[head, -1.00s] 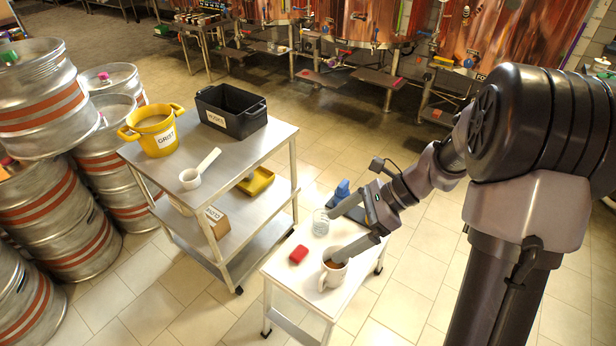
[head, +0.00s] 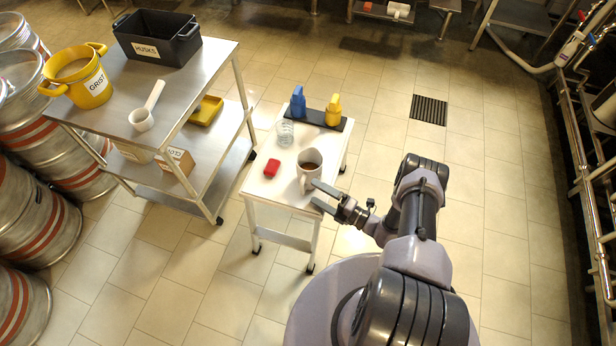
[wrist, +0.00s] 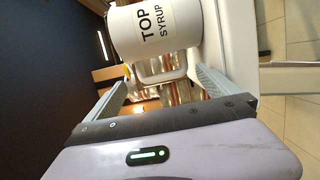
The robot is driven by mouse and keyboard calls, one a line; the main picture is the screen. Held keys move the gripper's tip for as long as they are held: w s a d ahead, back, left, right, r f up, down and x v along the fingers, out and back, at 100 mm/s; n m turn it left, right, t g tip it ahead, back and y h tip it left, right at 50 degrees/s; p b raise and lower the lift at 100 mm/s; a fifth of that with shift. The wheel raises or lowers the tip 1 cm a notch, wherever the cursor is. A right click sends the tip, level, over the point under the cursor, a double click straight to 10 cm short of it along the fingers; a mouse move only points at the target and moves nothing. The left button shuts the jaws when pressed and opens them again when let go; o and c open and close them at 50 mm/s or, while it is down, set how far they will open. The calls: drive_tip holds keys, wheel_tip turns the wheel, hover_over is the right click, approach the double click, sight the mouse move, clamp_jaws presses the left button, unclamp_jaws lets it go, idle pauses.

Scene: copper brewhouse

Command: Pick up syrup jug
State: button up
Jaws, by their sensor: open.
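The syrup jug (head: 309,167) is a white mug-shaped vessel with dark brown contents, upright on the small white table (head: 262,190), near its right edge. In the wrist view the jug (wrist: 135,28) carries a "TOP SYRUP" label, and its handle (wrist: 160,73) faces my gripper. My gripper (head: 318,195) is open at the jug's front right. In the wrist view its fingers (wrist: 162,85) stand on either side of the handle area, with nothing clamped. I cannot tell whether a finger touches the jug.
A steel cart (head: 190,105) stands left, with kegs (head: 40,205) beyond. Floor at right is clear.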

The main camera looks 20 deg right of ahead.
sight(309, 189)
drive_tip(key=x, duration=0.4)
drive_tip(key=shift+s+b, duration=0.1)
drive_tip(key=shift+b, duration=0.25)
drive_tip(key=x, duration=0.1)
drive_tip(key=b+x, duration=0.1)
drive_tip(key=x, duration=0.1)
drive_tip(key=b+x, duration=0.1)
drive_tip(key=x, duration=0.1)
drive_tip(key=shift+a+f, duration=0.25)
drive_tip(key=shift+f, duration=0.05)
drive_tip(key=shift+r, duration=0.1)
drive_tip(key=c, duration=1.9)
